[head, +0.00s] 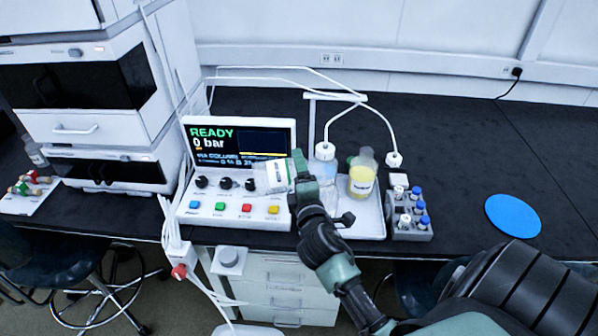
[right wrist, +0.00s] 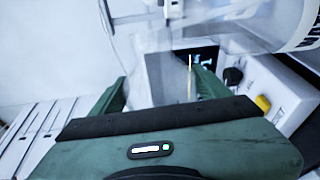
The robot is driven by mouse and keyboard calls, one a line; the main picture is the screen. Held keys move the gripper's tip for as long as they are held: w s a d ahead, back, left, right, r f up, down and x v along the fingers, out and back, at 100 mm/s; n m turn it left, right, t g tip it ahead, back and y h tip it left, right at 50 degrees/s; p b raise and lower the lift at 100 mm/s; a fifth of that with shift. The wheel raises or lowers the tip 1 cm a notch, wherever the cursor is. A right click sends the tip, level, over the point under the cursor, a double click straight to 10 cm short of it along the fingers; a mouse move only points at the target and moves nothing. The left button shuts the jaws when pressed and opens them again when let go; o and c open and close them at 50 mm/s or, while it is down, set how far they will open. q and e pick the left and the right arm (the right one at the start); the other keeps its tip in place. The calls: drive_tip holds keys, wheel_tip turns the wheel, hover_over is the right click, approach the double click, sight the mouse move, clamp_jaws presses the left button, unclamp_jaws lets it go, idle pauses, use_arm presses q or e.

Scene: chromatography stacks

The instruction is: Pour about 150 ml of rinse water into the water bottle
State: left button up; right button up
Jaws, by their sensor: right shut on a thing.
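My right gripper (head: 298,172) comes in from the lower right and is shut on a clear container with a white label (head: 278,176), in front of the control panel. In the right wrist view, its fingers (right wrist: 157,88) stand either side of clear material; its contents and tilt are hard to tell. A clear bottle with pale bluish liquid (head: 325,172), likely the water bottle, stands on the white tray, just right of the gripper and partly hidden by it. A clear labelled vessel (right wrist: 300,22) fills the upper right of the wrist view. My left gripper is not in view.
A bottle of yellow liquid (head: 361,180) stands on the white tray (head: 372,222). White tube caps (head: 394,159) hang on tubing from a stand (head: 312,115). A vial rack (head: 411,222), a blue disc (head: 513,215) and the control panel (head: 236,205) are nearby. The back right bench is clear.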

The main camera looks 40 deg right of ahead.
drive_tip(key=shift+r, duration=0.15)
drive_tip(key=shift+w+a+n+p, duration=0.15)
drive_tip(key=shift+n+p, duration=0.35)
drive_tip(key=shift+n, duration=0.7)
drive_tip(key=shift+a+r+n+h+p, duration=0.15)
drive_tip(key=shift+r+n+p, duration=0.15)
drive_tip(key=shift+n+p, duration=0.3)
drive_tip(key=shift+d+r+n+h+p, duration=0.15)
drive_tip(key=shift+r+n+p, duration=0.15)
drive_tip(key=shift+n+p, duration=0.25)
drive_tip(key=shift+a+r+n+p, duration=0.15)
drive_tip(key=shift+n+p, duration=0.2)
drive_tip(key=shift+n, duration=0.1)
